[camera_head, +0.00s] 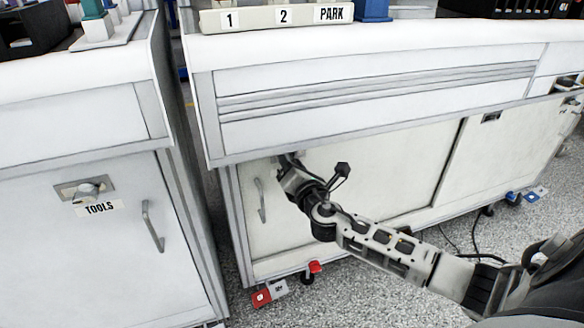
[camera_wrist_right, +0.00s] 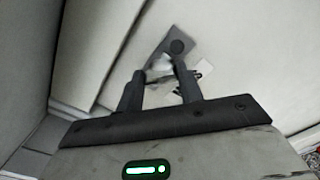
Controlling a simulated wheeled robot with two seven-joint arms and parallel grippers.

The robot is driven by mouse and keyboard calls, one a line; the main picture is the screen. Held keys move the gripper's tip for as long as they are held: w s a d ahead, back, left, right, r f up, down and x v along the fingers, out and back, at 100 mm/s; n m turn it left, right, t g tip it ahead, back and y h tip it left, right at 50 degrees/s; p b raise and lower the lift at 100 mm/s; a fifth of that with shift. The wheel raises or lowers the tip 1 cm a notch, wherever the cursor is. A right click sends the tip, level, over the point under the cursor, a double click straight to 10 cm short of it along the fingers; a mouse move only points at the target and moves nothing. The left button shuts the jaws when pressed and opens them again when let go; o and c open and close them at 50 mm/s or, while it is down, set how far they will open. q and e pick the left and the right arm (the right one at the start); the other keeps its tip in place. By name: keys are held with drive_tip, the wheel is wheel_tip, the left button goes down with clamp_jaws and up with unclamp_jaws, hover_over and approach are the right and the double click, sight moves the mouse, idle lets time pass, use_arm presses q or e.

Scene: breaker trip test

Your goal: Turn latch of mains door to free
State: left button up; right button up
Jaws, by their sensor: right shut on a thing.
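My right gripper (camera_head: 287,165) reaches the upper left part of a white cabinet door (camera_head: 345,180) under the middle worktop. Its wrist hides the latch and any label there in the head view. In the right wrist view the latch (camera_wrist_right: 160,68), a pale metal piece on a grey plate, sits between the fingers of the right gripper (camera_wrist_right: 158,84), which is shut on it. The latch's exact angle is hard to read. A bar handle (camera_head: 261,200) stands upright on this door, below and left of the gripper. My left gripper is not in view.
The left cabinet has a door marked TOOLS with its own latch (camera_head: 88,188) and bar handle (camera_head: 153,226). Castors with red (camera_head: 262,297) and blue pedals stand on the speckled floor.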

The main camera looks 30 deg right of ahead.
use_arm(q)
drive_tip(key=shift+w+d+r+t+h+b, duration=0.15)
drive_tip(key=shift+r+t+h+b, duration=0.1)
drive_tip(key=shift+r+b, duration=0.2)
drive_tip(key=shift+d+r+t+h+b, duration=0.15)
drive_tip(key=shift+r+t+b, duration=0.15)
drive_tip(key=shift+b, duration=0.25)
use_arm(e)
drive_tip(key=m, duration=0.9)
drive_tip(key=shift+m, duration=0.3)
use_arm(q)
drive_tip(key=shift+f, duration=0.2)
use_arm(e)
drive_tip(key=o, duration=1)
